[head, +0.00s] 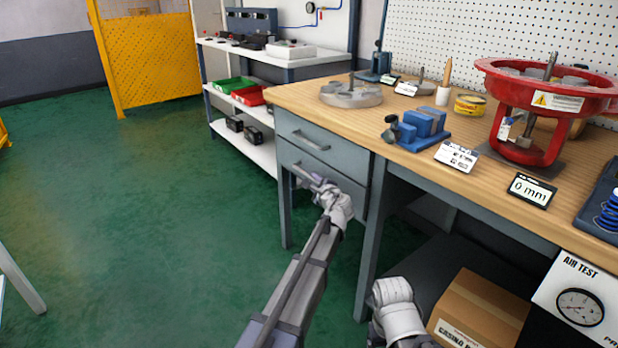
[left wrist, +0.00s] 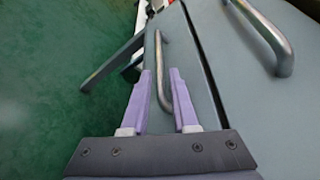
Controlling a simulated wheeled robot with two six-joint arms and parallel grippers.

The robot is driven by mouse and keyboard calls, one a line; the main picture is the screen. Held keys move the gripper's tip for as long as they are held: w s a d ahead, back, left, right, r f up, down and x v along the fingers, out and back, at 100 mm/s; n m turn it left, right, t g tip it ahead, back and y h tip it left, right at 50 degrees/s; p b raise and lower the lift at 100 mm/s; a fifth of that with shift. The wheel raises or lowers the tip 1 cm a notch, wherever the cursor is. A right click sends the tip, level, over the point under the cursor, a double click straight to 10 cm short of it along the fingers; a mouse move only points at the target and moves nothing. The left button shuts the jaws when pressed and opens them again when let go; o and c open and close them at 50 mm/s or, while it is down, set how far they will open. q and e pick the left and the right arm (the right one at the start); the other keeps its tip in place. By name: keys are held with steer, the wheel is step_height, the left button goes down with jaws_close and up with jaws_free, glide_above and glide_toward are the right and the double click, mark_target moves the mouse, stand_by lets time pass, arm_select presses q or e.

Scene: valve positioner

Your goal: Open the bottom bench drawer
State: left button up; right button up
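The bench's bottom drawer (head: 347,193) is grey with a bar handle (head: 303,174), below the top drawer (head: 338,153). Its front looks flush with the bench, so it appears closed. My left gripper (head: 315,182) is at the bottom drawer's front, by its handle, and partly covers it. In the left wrist view, the purple fingers of my left gripper (left wrist: 162,92) are apart. The bottom handle (left wrist: 162,62) reaches into the gap between them; I cannot tell whether they touch it.
The top drawer handle (head: 311,141) sits just above; it also shows in the left wrist view (left wrist: 268,40). A bench leg (head: 367,245) stands right of the drawers. A cardboard box (head: 480,310) is under the bench. The green floor (head: 150,220) left of the drawers is clear.

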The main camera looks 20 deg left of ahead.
mark_target(310, 177)
arm_select(q)
steer(key=b+x, duration=0.1)
steer(key=x, duration=0.5)
steer(key=shift+w+a, duration=0.15)
steer(key=shift+c, duration=0.4)
jaws_close()
stand_by(0.8)
